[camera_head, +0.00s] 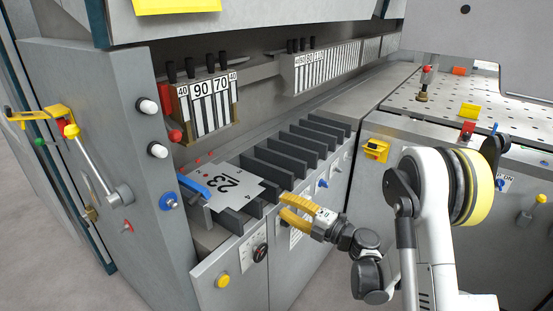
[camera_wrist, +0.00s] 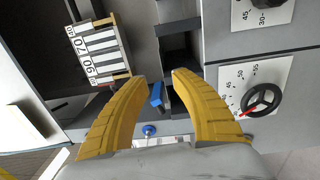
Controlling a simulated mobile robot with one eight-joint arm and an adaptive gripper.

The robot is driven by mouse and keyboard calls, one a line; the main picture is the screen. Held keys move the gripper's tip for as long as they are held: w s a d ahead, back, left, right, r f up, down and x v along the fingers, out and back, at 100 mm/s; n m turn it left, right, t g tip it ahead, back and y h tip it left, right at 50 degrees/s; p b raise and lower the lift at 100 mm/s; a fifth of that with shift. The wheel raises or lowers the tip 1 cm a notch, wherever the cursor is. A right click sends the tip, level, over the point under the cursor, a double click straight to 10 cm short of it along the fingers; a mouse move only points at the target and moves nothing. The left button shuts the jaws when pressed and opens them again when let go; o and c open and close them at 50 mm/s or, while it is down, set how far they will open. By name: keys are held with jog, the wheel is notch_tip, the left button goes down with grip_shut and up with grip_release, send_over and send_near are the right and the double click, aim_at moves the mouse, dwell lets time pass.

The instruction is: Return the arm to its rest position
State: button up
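My gripper (camera_head: 283,207) has two yellow fingers and is in front of the machine's lower front panel, to the right of the numbered plate. In the wrist view its fingers (camera_wrist: 162,76) are apart with nothing held between them. My white arm (camera_head: 434,225) is bent and stands at the right, in front of the machine. The grey plate (camera_head: 222,187) marked 123 lies on the dark slats at the left end of the bed, clear of my gripper.
A blue handle (camera_head: 194,186) is at the plate's left edge and shows between my fingers in the wrist view (camera_wrist: 156,95). Dark slats (camera_head: 290,149) line the bed. A perforated table (camera_head: 490,98) is behind my arm.

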jog(key=w+d+r+m+t+h, duration=0.2)
jog(key=d+r+m+t+h, duration=0.15)
jog(key=r, duration=0.45)
jog(key=w+d+r+m+t+h, duration=0.25)
jog(key=d+r+m, duration=0.2)
jog(key=r, duration=0.35)
jog(key=s+d+r+m+t+h, duration=0.2)
jog(key=s+d+r+m+h, duration=0.2)
jog(key=d+r+m+h, duration=0.5)
jog(key=s+d+f+m+g+h, duration=0.1)
jog(key=s+f+m+g, duration=0.25)
jog(key=s, duration=0.35)
jog(key=s+d+f+m+g+h, duration=0.1)
jog(key=s+d+f+m+g, duration=0.15)
jog(key=s+f+m, duration=0.35)
jog(key=s+a+f+m+g+y, duration=0.1)
jog(key=s+a+f+g, duration=0.2)
jog(key=s, duration=0.6)
jog(key=s+a+f+g+y, duration=0.1)
jog(key=s+a+f+g, duration=0.2)
jog(key=s, duration=0.6)
jog(key=shift+s+f+m, duration=0.2)
jog(key=shift+f+m, duration=0.15)
jog(key=shift+f, duration=0.4)
jog(key=shift+a, duration=0.1)
